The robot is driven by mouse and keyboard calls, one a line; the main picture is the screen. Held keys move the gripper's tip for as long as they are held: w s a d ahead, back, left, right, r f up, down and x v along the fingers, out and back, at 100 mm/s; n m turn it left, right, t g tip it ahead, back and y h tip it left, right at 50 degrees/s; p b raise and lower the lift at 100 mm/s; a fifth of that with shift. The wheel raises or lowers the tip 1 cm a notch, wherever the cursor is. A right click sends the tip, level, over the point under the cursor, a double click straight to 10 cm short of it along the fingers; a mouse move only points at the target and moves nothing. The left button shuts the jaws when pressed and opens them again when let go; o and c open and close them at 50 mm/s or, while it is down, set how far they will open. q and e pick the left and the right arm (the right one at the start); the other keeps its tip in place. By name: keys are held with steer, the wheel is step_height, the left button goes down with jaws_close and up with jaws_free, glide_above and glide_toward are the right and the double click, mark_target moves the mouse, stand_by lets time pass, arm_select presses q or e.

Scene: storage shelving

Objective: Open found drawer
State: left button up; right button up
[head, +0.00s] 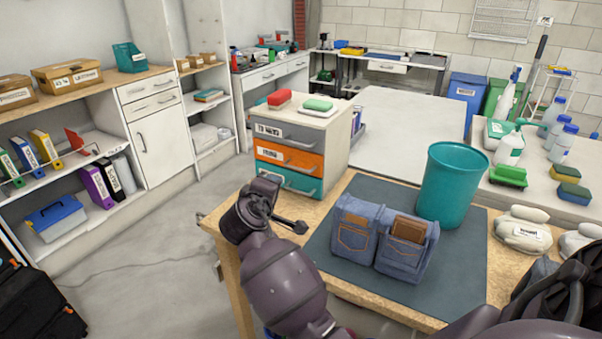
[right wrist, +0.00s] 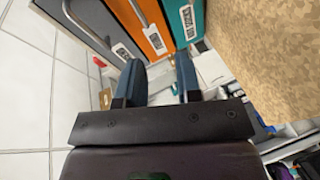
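In the right wrist view the grey (right wrist: 92,22), orange (right wrist: 152,38) and teal (right wrist: 185,18) fronts appear sideways, with white labels. My right gripper (head: 284,206) is in front of the unit, near the table's left edge. Its two fingers (right wrist: 158,80) are apart, with nothing visibly held. My left gripper is not in view.
The wooden table (head: 221,222) bears a dark mat (head: 462,262), denim pouches (head: 357,229) and a teal bin (head: 455,184). The floor (head: 165,235) left of the unit is clear.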

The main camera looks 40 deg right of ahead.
mark_target(303, 170)
steer(key=d+g, duration=0.1)
steer(key=d, duration=0.2)
steer(key=w+d+g+h+b, duration=0.1)
steer(key=d, duration=0.3)
steer(key=w+d+g+h+b, duration=0.1)
steer(key=d, duration=0.3)
steer(key=shift+w+d+f+m, duration=0.2)
steer(key=shift+w+f+m, duration=0.1)
steer(key=shift+f, duration=0.1)
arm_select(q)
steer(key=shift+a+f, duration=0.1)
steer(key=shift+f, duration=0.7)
arm_select(e)
steer(key=shift+d, duration=0.1)
steer(key=c, duration=0.5)
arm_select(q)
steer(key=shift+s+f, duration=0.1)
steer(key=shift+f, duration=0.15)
arm_select(e)
jaws_close()
